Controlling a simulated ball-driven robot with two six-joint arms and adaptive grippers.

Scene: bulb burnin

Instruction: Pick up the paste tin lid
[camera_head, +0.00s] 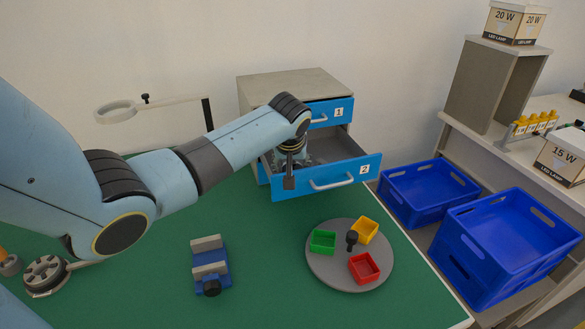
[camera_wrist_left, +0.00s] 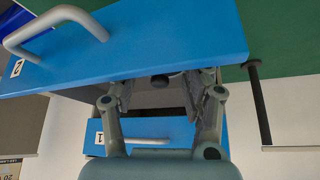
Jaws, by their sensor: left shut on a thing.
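My left gripper (camera_head: 291,162) reaches down at the open drawer marked 2 (camera_head: 318,182), and its fingertips are mostly hidden in the head view. In the left wrist view its fingers (camera_wrist_left: 160,88) stand apart with a small dark round piece (camera_wrist_left: 160,82) between them. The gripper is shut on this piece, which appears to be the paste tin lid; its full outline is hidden. No open tin can be made out. My right gripper is out of view.
The grey drawer cabinet (camera_head: 290,84) stands at the table's back. A round grey tray (camera_head: 325,267) carries green, yellow and red bins. A blue vise (camera_head: 210,268) stands left of it. Blue crates (camera_head: 510,240) lie off the table's right side.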

